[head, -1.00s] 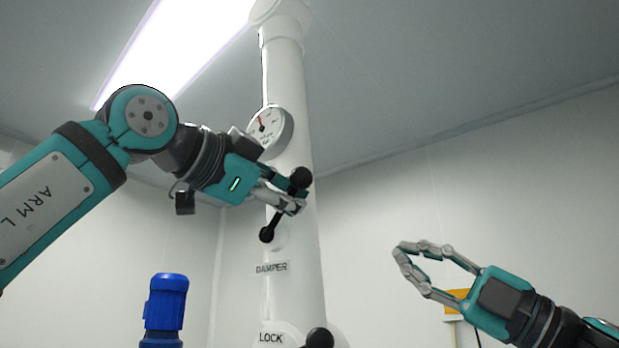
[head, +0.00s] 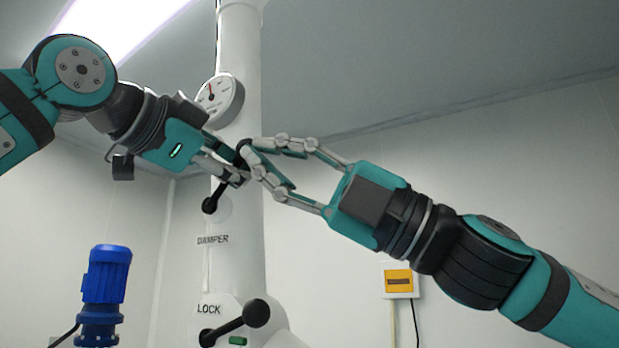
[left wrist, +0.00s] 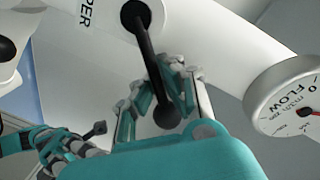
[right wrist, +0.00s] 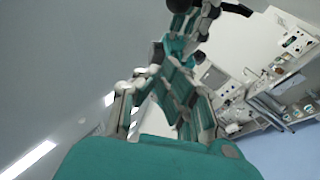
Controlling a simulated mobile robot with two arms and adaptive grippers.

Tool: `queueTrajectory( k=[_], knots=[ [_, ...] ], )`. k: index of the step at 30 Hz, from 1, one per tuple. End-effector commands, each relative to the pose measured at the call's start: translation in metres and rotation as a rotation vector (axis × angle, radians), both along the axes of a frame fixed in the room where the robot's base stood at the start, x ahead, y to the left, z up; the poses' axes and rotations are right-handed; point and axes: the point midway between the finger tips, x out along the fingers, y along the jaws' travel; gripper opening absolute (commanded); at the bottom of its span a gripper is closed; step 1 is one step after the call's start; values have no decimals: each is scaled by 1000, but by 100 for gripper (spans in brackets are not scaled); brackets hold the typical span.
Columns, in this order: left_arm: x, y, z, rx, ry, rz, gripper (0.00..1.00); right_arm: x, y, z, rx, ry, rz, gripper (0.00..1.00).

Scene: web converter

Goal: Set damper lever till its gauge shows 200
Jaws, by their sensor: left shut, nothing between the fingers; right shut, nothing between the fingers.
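The damper lever (head: 222,189) is a black bar with round knobs, tilted up to the right on the white column above the DAMPER label. Its lower end (head: 209,205) is clear; its upper knob is partly hidden by my grippers. My left gripper (head: 240,178) is shut beside the lever's upper part; in the left wrist view the lever (left wrist: 146,50) passes close by the fingers. My right gripper (head: 247,156) is shut, its fingertips at the upper knob; I cannot tell whether they touch. The round gauge (head: 222,100) has a red needle pointing nearly up; its numbers are unreadable.
A black LOCK lever (head: 232,325) sits lower on the white column (head: 240,260). A blue motor (head: 106,280) stands at the left. My two grippers are very close together.

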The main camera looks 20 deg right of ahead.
Motion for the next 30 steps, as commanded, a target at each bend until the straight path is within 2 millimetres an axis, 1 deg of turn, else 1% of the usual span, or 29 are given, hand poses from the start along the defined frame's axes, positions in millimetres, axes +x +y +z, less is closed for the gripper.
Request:
queueTrajectory(
  k=[1, 4, 6, 9, 12, 16, 26, 30],
  knots=[
    [-3, 2, 6, -9, -13, -2, 0, 5, 11, 5, -3, 1, 2, 0],
    [-3, 2, 6, -9, -13, -2, 0, 13, 26, 16, -1, 1, 1, 0],
    [-3, 2, 6, -8, -13, -1, 0, 26, 18, 19, 5, 4, -2, 0],
    [-3, 2, 6, -10, -13, -1, 0, 37, 13, 23, 3, 2, -2, 0],
    [-3, 2, 6, -9, -13, 0, 0, 44, 11, 26, 2, 0, -2, 0],
    [-3, 2, 6, -9, -13, 0, 0, 47, 9, 27, 1, -1, 0, 0],
    [-3, 2, 6, -9, -13, 0, 0, 48, 8, 28, 1, 0, -1, 0],
    [-3, 2, 6, -8, -13, -1, 0, 57, 7, 35, 4, 2, -2, 0]
  ],
)
